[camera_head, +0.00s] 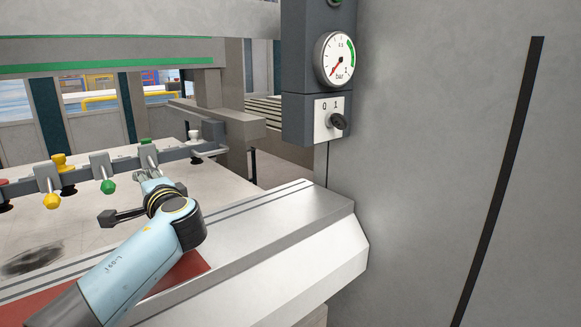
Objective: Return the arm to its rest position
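My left arm, light blue with a dark wrist, comes in from the lower left over the machine's front ledge. Its gripper (147,176) points away from the camera, just below a green-topped valve (149,149) on the grey bar (125,163). The fingers are small and partly hidden by the wrist, so whether they are open or shut, or touch the valve, is unclear. My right arm and gripper are not in view.
The bar carries several yellow, green and red fittings above a pale table (85,225). A pressure gauge (339,59) and a rotary switch (337,122) are on the dark column. A large grey panel (440,150) fills the right. The ledge (290,220) is clear.

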